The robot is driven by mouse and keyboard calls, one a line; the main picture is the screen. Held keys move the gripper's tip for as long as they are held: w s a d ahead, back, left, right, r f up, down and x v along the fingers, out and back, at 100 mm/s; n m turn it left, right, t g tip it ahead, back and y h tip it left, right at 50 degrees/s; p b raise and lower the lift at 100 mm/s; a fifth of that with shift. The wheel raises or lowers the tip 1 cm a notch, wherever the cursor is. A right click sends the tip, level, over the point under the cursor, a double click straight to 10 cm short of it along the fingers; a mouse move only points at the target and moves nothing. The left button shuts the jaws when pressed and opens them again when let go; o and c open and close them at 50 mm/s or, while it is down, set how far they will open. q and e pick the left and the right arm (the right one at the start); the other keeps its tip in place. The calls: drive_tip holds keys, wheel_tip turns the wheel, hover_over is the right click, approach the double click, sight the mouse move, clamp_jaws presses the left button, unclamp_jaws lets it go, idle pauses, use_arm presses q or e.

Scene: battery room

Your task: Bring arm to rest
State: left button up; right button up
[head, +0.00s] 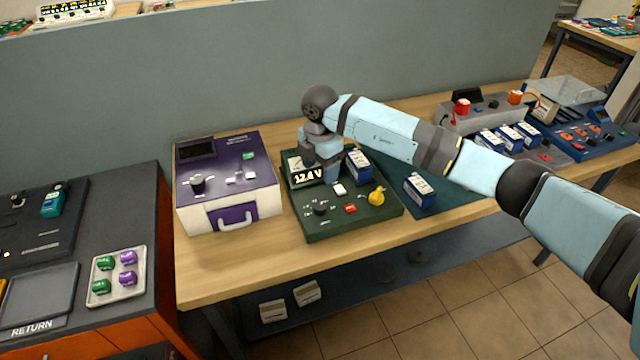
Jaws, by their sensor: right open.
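My right arm reaches in from the right edge over the wooden table (262,262). Its gripper (328,176) points down at the dark green tester (318,226), whose display reads 12.4 V. The gripper is open. A blue and white battery (359,167) stands on the tester just right of the gripper. I cannot tell whether the gripper touches the tester or that battery. The fingertips are partly hidden by the wrist. My left gripper is not in view.
A white and purple device (228,188) stands left of the tester. Another battery (419,190) stands on a dark teal mat (462,198). A grey device (482,112) and a blue unit (586,140) stand at the right. A grey partition (230,85) runs behind the table.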

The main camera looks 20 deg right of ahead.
drive_tip(key=shift+r, duration=0.6)
